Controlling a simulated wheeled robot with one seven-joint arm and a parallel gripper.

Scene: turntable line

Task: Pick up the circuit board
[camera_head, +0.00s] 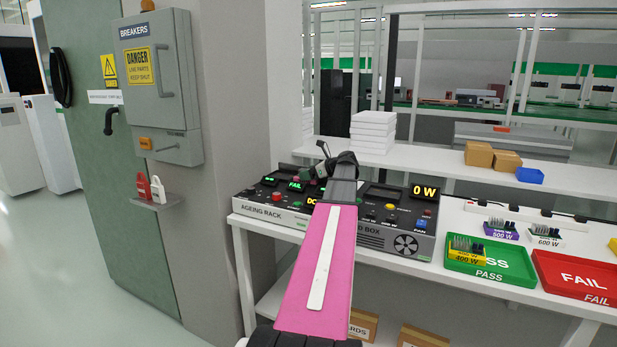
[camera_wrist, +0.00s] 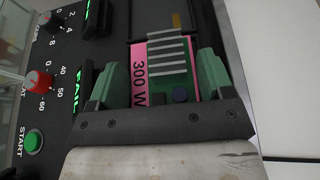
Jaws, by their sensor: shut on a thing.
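The circuit board (camera_wrist: 172,72) has a pink label reading 300 W and a row of pale fins. In the wrist view it sits between the two green fingers of my gripper (camera_wrist: 161,78), which are shut on it. In the head view my gripper (camera_head: 318,170) is above the ageing rack (camera_head: 262,208), and my arm hides most of the board there. The board is over a dark opening in the rack panel; I cannot tell whether it is still seated. The rack display reads FAIL.
A load box (camera_head: 400,232) showing 0 W stands right of the rack. A green PASS tray (camera_head: 490,266) holds a yellow 400 W board; a red FAIL tray (camera_head: 578,280) is beside it. Purple (camera_head: 500,231) and white (camera_head: 545,238) boards stand behind. A breaker cabinet (camera_head: 158,85) is left.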

